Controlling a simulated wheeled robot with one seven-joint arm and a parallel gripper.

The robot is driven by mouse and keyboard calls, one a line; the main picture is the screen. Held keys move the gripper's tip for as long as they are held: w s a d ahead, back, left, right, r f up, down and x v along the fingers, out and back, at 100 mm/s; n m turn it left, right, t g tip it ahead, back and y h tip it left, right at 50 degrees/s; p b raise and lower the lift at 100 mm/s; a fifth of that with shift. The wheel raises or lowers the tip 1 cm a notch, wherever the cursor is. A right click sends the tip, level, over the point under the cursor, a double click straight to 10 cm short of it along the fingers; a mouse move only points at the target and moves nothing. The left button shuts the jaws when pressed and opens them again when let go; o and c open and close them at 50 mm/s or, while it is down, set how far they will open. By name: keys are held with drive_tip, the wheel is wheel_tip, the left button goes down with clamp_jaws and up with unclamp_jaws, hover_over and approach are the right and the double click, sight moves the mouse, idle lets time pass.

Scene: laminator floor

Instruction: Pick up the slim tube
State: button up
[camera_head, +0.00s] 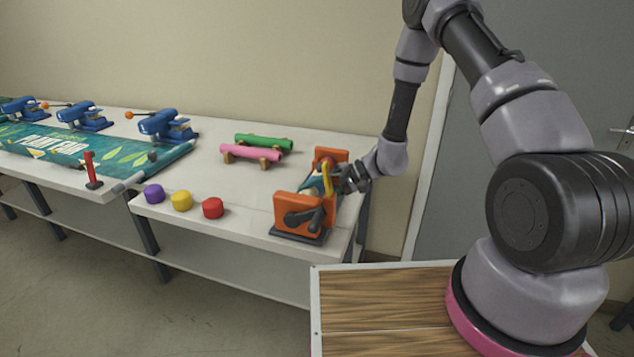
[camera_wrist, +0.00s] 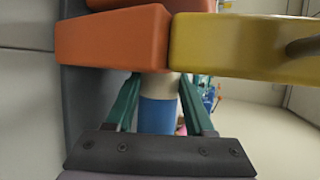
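A green tube (camera_head: 263,142) and a pink tube (camera_head: 250,152) lie on small wooden rests on the white table in the head view. I cannot tell by size which one is the slim tube. My gripper (camera_head: 320,184) is away to their right, reaching into the orange machine (camera_head: 297,212) with the yellow handle (camera_head: 327,177). In the wrist view my gripper (camera_wrist: 159,82) has its two green fingers apart, on either side of a beige and blue cylinder (camera_wrist: 158,115). Gaps show along most of the fingers; contact at the tips is unclear.
Purple (camera_head: 154,194), yellow (camera_head: 182,201) and red (camera_head: 213,208) round pieces stand along the table's front edge. A red upright handle (camera_head: 91,170) and a green printed banner (camera_head: 95,148) are farther left, with blue clamps (camera_head: 160,124) behind.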

clamp_jaws()
drive_tip(key=shift+r, duration=0.1)
